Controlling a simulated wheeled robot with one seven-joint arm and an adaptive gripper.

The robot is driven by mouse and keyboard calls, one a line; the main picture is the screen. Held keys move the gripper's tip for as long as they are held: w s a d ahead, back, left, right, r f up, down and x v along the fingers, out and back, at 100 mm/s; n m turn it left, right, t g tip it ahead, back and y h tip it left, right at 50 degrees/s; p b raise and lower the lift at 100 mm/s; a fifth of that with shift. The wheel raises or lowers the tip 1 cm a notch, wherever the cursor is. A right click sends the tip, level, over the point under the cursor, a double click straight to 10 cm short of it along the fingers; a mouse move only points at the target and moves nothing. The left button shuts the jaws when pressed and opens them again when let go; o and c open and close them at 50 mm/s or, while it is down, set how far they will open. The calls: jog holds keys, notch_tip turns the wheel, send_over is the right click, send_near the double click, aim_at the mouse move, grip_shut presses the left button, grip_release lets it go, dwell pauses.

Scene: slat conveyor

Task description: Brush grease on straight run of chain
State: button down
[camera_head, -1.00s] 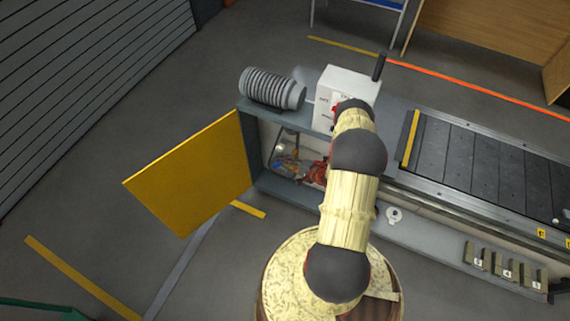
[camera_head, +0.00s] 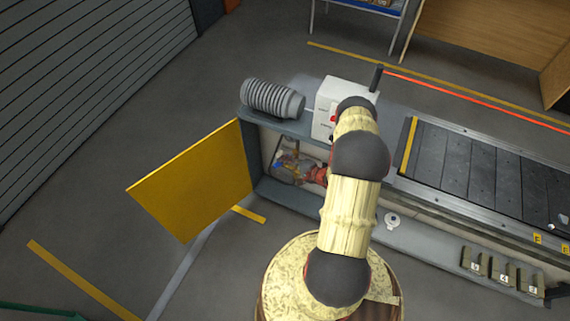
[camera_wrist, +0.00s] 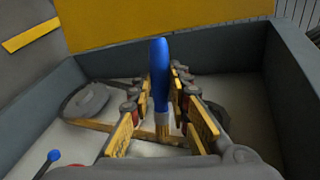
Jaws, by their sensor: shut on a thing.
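My gripper (camera_wrist: 160,90) is shut on a brush with a blue handle (camera_wrist: 159,70), a grey ferrule and tan bristles (camera_wrist: 163,131). It is inside the open drive housing (camera_wrist: 50,96). A tan straight run of chain (camera_wrist: 98,125) crosses the housing floor from a grey sprocket (camera_wrist: 88,100) at left. The bristles appear over this run; whether they touch it I cannot tell. Another dark wheel (camera_wrist: 218,114) at right is partly hidden by my fingers. In the head view my gripper (camera_head: 290,165) shows small in the housing, partly covered by my arm.
The yellow cover (camera_head: 192,182) stands open at left of the housing. A ribbed grey motor (camera_head: 272,99) and a white control box (camera_head: 328,100) sit on top. The slat conveyor (camera_head: 470,160) runs right. A blue-tipped rod (camera_wrist: 53,156) shows at lower left.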

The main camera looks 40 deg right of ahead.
notch_tip(320, 180, up, 3)
jog(key=shift+r+p, duration=0.15)
jog(key=shift+p, duration=0.4)
notch_tip(320, 180, down, 32)
jog(key=b, duration=1.7)
dwell(2.6)
jog(key=shift+s+a+p, duration=0.2)
jog(key=shift+s+a, duration=0.2)
jog(key=shift+a, duration=0.5)
jog(key=shift+s+a+p, duration=0.25)
jog(key=shift+s+a, duration=0.1)
jog(key=shift+a, duration=0.6)
jog(key=shift+s+a+p, duration=0.2)
jog(key=shift+s+a, duration=0.2)
jog(key=shift+a, duration=0.5)
